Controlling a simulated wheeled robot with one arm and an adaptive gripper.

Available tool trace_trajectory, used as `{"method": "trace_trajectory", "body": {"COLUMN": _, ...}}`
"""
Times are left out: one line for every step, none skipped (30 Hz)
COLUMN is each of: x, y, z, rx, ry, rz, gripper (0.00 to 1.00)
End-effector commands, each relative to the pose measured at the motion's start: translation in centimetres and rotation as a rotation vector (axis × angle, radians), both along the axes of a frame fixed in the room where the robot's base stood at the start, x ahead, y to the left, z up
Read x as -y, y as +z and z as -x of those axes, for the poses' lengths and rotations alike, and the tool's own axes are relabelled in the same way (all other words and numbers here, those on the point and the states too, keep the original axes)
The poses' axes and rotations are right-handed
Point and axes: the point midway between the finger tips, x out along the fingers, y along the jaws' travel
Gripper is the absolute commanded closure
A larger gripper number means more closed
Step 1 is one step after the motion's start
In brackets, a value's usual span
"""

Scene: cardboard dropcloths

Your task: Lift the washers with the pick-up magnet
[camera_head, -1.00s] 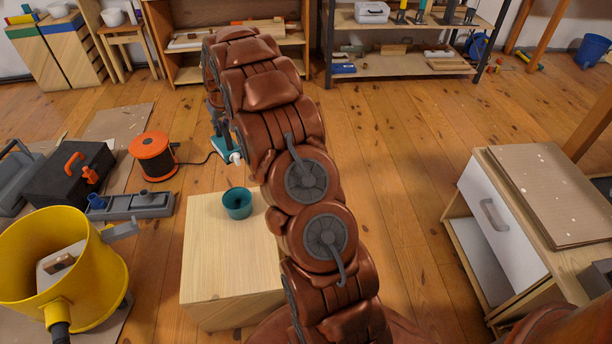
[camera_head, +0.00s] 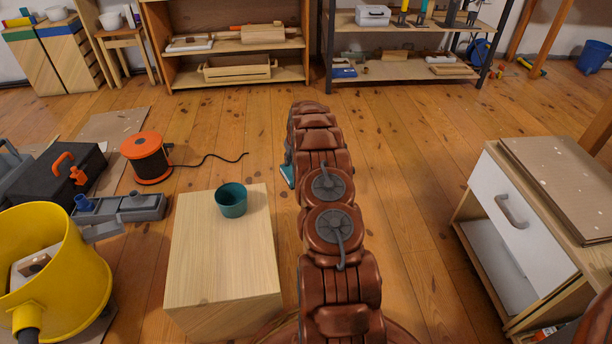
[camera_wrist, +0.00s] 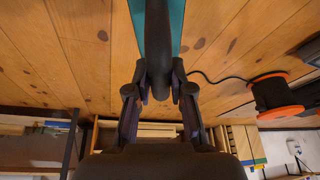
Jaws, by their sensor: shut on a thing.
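In the wrist view my gripper (camera_wrist: 158,88) is shut on a dark rounded handle (camera_wrist: 157,50). A flat teal part (camera_wrist: 176,18) shows beyond the handle; together they look like the pick-up magnet. In the head view my arm hides the gripper, and only a bit of the teal part (camera_head: 287,175) shows at the arm's left side, above the floor. I cannot make out any washers. A teal cup (camera_head: 231,202) stands upright on a wooden block (camera_head: 220,262), left of my arm; its contents cannot be told.
A yellow bucket (camera_head: 85,285), a black toolbox (camera_head: 60,180), a grey tray (camera_head: 130,208) and an orange cable reel (camera_head: 147,157) stand at left. A drawer cabinet (camera_head: 515,205) stands at right. Shelves line the back. The middle floor is clear.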

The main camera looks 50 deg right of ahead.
Motion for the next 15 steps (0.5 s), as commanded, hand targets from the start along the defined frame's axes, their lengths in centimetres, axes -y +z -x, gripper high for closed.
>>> {"method": "trace_trajectory", "body": {"x": 1.0, "y": -2.1, "z": 0.7, "rx": -0.001, "ry": -0.011, "rz": -0.001, "gripper": 1.0}}
{"method": "trace_trajectory", "body": {"x": 1.6, "y": -2.7, "z": 1.0, "rx": 0.0, "ry": -0.016, "rz": 0.0, "gripper": 1.0}}
{"method": "trace_trajectory", "body": {"x": 2.3, "y": -3.5, "z": 1.4, "rx": 0.002, "ry": -0.021, "rz": 0.002, "gripper": 1.0}}
{"method": "trace_trajectory", "body": {"x": 2.7, "y": -4.0, "z": 1.6, "rx": 0.002, "ry": -0.024, "rz": 0.004, "gripper": 1.0}}
{"method": "trace_trajectory", "body": {"x": 3.1, "y": -4.5, "z": 1.9, "rx": 0.002, "ry": -0.026, "rz": 0.004, "gripper": 1.0}}
{"method": "trace_trajectory", "body": {"x": 3.5, "y": -5.2, "z": 2.3, "rx": 0.001, "ry": -0.03, "rz": 0.004, "gripper": 1.0}}
{"method": "trace_trajectory", "body": {"x": 3.8, "y": -5.6, "z": 2.5, "rx": 0.001, "ry": -0.033, "rz": 0.003, "gripper": 1.0}}
{"method": "trace_trajectory", "body": {"x": 4.0, "y": -6.0, "z": 2.7, "rx": 0.001, "ry": -0.035, "rz": 0.003, "gripper": 1.0}}
{"method": "trace_trajectory", "body": {"x": 4.2, "y": -6.3, "z": 2.9, "rx": 0.001, "ry": -0.038, "rz": 0.003, "gripper": 1.0}}
{"method": "trace_trajectory", "body": {"x": 4.4, "y": -6.5, "z": 3.0, "rx": 0.001, "ry": -0.038, "rz": 0.003, "gripper": 1.0}}
{"method": "trace_trajectory", "body": {"x": 4.5, "y": -6.6, "z": 3.1, "rx": 0.001, "ry": -0.039, "rz": 0.004, "gripper": 1.0}}
{"method": "trace_trajectory", "body": {"x": 4.6, "y": -6.8, "z": 3.1, "rx": 0.001, "ry": -0.04, "rz": 0.004, "gripper": 1.0}}
{"method": "trace_trajectory", "body": {"x": 4.7, "y": -6.8, "z": 3.2, "rx": 0.002, "ry": -0.04, "rz": 0.005, "gripper": 1.0}}
{"method": "trace_trajectory", "body": {"x": 4.7, "y": -6.8, "z": 3.2, "rx": 0.002, "ry": -0.04, "rz": 0.005, "gripper": 1.0}}
{"method": "trace_trajectory", "body": {"x": 4.7, "y": -6.8, "z": 3.2, "rx": 0.002, "ry": -0.04, "rz": 0.005, "gripper": 1.0}}
